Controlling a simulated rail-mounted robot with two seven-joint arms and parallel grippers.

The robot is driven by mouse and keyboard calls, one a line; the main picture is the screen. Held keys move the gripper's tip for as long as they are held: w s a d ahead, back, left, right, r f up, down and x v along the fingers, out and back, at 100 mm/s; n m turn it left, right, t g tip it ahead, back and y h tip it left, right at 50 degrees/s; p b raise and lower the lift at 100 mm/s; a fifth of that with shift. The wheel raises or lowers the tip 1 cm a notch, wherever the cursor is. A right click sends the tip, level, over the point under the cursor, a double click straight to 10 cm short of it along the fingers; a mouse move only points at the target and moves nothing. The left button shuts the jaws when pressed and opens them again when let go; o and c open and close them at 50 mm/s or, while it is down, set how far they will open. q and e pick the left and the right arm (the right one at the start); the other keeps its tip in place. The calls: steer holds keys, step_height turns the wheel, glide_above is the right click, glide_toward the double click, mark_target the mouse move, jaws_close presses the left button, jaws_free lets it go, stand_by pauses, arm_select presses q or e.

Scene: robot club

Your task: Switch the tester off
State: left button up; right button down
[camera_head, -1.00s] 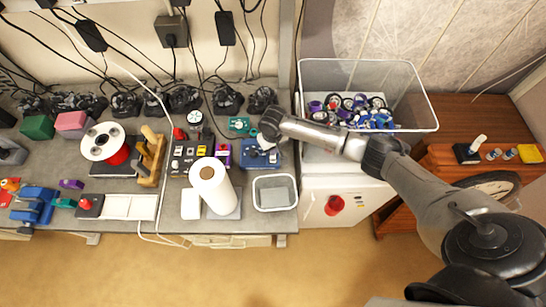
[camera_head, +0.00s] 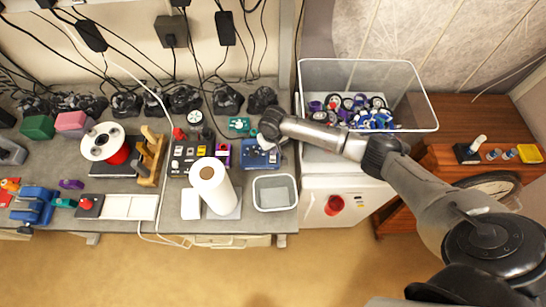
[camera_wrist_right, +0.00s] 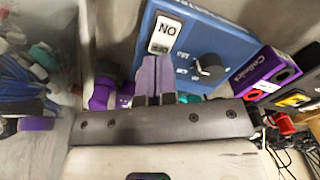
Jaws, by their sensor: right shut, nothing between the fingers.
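The tester is a blue box on the grey bench (camera_head: 258,157), near its right end. In the right wrist view the blue tester (camera_wrist_right: 225,45) shows a pale switch plate (camera_wrist_right: 166,34) marked ON, upside down in the picture, and a black knob (camera_wrist_right: 209,67). My right gripper (camera_wrist_right: 164,60) is shut and empty, its purple fingertips just below the switch plate in that view. I cannot tell if they touch it. In the head view the right wrist hangs over the tester's back edge and hides the fingertips. My left gripper is not in view.
A clear bin (camera_head: 420,125) of wheels stands right of the tester. A grey tray (camera_head: 275,207) is in front of it. A paper roll (camera_head: 212,187) and a purple box (camera_head: 223,153) stand left. A teal part (camera_head: 239,124) lies behind.

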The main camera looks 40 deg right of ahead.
steer(key=shift+f, duration=0.25)
stand_by(0.6)
steer(key=shift+f+b, duration=0.45)
steer(key=shift+f, duration=0.2)
steer(key=shift+f, duration=0.4)
stand_by(0.4)
steer(key=shift+r, duration=0.15)
step_height(320, 180, up, 3)
steer(key=p, duration=0.3)
steer(key=shift+p, duration=0.3)
step_height(320, 180, up, 4)
steer(key=p, duration=0.4)
stand_by(0.4)
